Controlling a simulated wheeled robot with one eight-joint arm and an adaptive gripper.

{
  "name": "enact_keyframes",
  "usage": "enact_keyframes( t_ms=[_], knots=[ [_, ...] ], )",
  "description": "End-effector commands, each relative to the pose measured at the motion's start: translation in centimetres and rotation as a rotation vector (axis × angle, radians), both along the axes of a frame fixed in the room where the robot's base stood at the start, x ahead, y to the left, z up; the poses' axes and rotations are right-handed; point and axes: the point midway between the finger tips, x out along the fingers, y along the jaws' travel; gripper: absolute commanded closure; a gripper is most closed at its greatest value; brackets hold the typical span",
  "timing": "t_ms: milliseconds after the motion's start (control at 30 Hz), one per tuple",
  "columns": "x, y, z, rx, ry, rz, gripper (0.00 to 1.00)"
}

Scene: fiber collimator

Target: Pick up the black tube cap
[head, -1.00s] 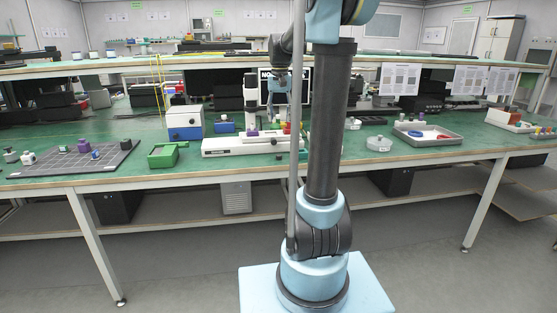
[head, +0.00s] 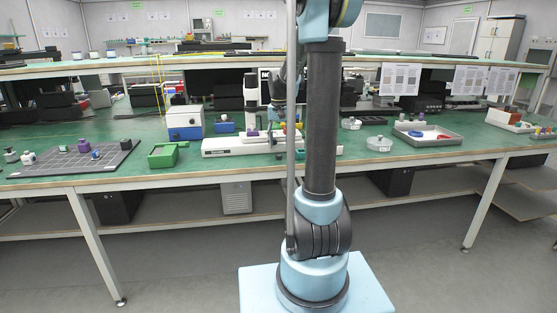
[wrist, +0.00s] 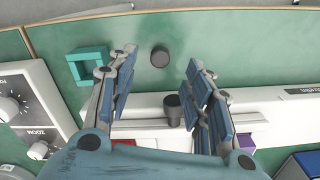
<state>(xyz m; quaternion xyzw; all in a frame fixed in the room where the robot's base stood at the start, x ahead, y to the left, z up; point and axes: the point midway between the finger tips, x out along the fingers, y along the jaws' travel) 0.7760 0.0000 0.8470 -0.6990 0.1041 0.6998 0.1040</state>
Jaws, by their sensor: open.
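A small dark round piece (wrist: 160,57), which looks like the black tube cap, stands on the green bench top in the wrist view. My gripper (wrist: 161,62) is open, with its fingers on either side of the view and the dark piece showing between their tips. A second black cylinder (wrist: 173,109) stands at the white instrument, between the fingers lower in the picture; I cannot tell for certain which piece is the cap. In the head view my gripper (head: 277,116) hangs above the white instrument (head: 235,147), partly hidden by my arm.
A teal square frame (wrist: 88,66) lies left of the fingers, beside a white panel with knobs (wrist: 22,105). A purple block (wrist: 247,142) is at the right. The bench's wooden edge (wrist: 110,13) runs along the top. A green box (head: 163,155) stands left of the instrument.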

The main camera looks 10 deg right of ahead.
Motion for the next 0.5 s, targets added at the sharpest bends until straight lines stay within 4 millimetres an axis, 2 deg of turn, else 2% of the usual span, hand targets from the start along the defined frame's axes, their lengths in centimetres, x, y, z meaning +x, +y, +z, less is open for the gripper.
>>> enact_keyframes(
  t_ms=[167, 500],
  knots=[
    [0.0, 0.0, -0.8, 0.000, 0.000, 0.000, 0.53],
    [0.4, 0.0, -4.8, 0.000, 0.000, 0.000, 0.53]
  ],
)
